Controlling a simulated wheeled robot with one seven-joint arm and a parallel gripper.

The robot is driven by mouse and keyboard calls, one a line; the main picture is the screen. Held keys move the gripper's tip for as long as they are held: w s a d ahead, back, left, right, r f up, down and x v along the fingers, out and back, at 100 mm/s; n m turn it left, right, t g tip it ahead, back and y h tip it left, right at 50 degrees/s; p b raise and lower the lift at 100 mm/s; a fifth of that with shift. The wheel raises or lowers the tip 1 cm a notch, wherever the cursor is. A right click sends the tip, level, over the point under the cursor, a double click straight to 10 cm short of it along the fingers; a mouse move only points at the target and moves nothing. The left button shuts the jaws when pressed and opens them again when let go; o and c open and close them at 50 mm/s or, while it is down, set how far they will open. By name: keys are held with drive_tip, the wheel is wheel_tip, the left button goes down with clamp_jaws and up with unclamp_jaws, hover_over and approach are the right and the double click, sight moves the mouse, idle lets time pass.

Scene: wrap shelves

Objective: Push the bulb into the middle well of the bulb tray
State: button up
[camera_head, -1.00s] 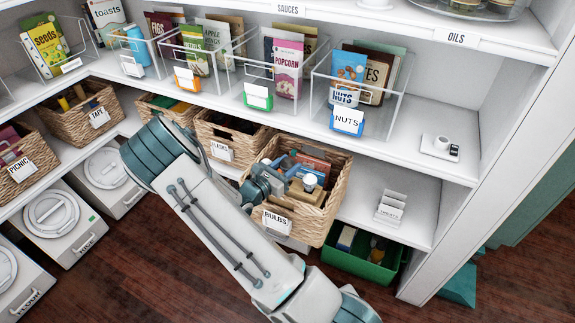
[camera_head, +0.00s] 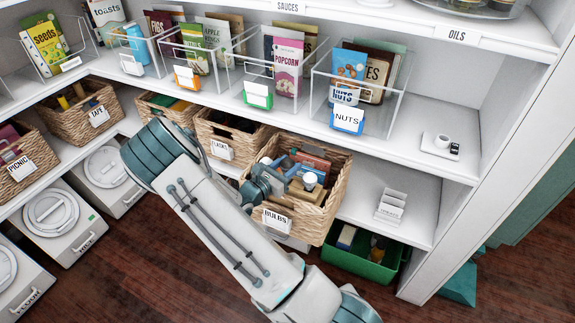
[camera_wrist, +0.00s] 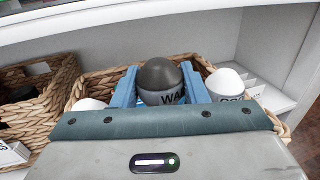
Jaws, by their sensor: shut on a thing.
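My gripper (camera_wrist: 159,84) has its blue fingers on either side of a dark-topped bulb (camera_wrist: 161,77) and is shut on it. The bulb's grey lower part carries a label of which "WA" shows. A white bulb (camera_wrist: 227,84) stands to its right and the top of another white bulb (camera_wrist: 88,104) shows to its left. In the head view, the tan bulb tray (camera_head: 302,196) sits in the wicker basket labelled BULBS (camera_head: 318,226), with a white-topped bulb (camera_head: 310,180) at its right. My arm and fingers hide the middle well and the held bulb's base.
The basket's walls surround my gripper closely. The shelf with the clear NUTS bin (camera_head: 361,92) is above and behind. A small white card holder (camera_head: 390,207) stands right of the basket. A green crate (camera_head: 362,262) is below.

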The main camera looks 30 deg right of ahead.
drive_tip(key=shift+f+b, duration=0.85)
drive_tip(key=shift+f, duration=0.5)
drive_tip(key=o, duration=1.1)
drive_tip(key=shift+c, duration=0.2)
drive_tip(key=v, duration=1.3)
drive_tip(key=shift+s+a, duration=0.15)
drive_tip(key=shift+a, duration=0.2)
drive_tip(key=shift+r, duration=0.1)
